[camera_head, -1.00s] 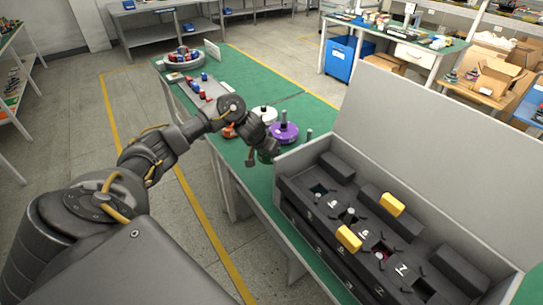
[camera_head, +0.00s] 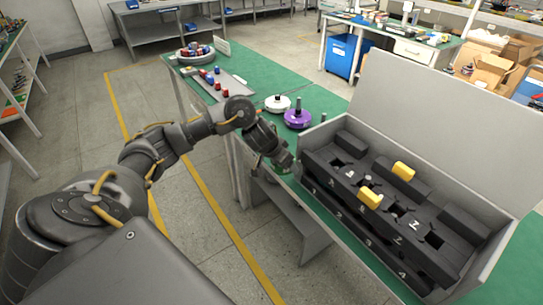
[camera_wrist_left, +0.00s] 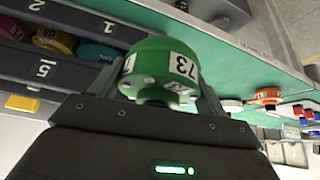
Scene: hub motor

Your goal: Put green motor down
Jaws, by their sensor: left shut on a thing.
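My left gripper (camera_head: 287,163) is beside the near left end of the grey box in the head view. In the left wrist view its fingers are shut on the green motor (camera_wrist_left: 160,62), which carries a white label reading 73. The motor is held near the green table edge (camera_wrist_left: 130,14); whether it touches anything is unclear. In the head view the arm and gripper largely hide it. My right gripper is not in view.
A white motor (camera_head: 278,103) and a purple motor (camera_head: 297,118) stand on the table behind the gripper. An orange motor (camera_wrist_left: 268,95) shows in the wrist view.

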